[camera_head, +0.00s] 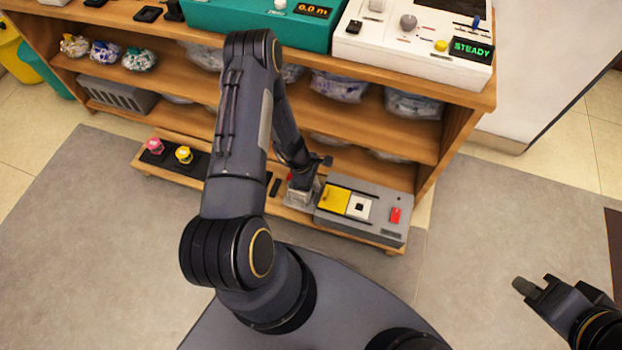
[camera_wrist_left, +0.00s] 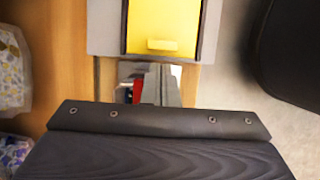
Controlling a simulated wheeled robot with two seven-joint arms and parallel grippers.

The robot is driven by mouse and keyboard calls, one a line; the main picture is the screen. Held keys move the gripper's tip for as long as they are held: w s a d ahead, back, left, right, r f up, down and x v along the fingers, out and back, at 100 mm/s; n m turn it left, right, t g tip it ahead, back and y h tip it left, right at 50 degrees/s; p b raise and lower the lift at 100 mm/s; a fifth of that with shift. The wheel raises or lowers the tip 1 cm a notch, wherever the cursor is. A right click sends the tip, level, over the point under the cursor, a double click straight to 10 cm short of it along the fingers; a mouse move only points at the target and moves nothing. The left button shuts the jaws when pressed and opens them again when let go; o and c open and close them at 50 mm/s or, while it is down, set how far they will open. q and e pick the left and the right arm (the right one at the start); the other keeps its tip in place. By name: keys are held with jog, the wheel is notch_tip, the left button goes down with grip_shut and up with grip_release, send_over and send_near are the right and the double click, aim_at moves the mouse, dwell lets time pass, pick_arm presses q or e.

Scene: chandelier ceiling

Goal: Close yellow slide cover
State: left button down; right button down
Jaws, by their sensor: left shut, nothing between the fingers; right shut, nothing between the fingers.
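The yellow slide cover (camera_head: 335,198) lies on the left part of a grey box (camera_head: 378,229) on the low wooden bench. To its right a white panel with a black square (camera_head: 360,206) is exposed. In the left wrist view the yellow cover (camera_wrist_left: 165,22) fills the top, with a small raised tab (camera_wrist_left: 163,44) at its near edge. My left gripper (camera_head: 305,190) is shut and empty, just left of the grey box; its fingertips (camera_wrist_left: 160,82) point toward the cover. Contact cannot be told. My right gripper (camera_head: 524,288) is shut and empty over the floor, far right.
A red switch (camera_head: 395,215) is on the box's right end. Pink (camera_head: 154,145) and yellow (camera_head: 184,154) knobs stand at the bench's left. A wooden shelf (camera_head: 398,141) with bagged items and devices rises behind. The floor (camera_head: 500,215) to the right is clear.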

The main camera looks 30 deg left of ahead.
aim_at(344, 201)
pick_arm(q)
jog(key=shift+x, duration=1)
jog(key=d, duration=0.3)
jog(key=w+d, duration=0.1)
jog(key=d, duration=0.2)
jog(key=w+d+b, duration=0.1)
jog(key=d, duration=0.1)
jog(key=shift+d, duration=0.6)
jog(key=shift+d+r, duration=0.1)
jog(key=shift+r, duration=0.05)
jog(key=shift+r+p, duration=0.5)
jog(key=a+p+v, duration=0.1)
jog(key=p+v, duration=0.5)
jog(key=v, duration=0.3)
jog(key=shift+f, duration=0.2)
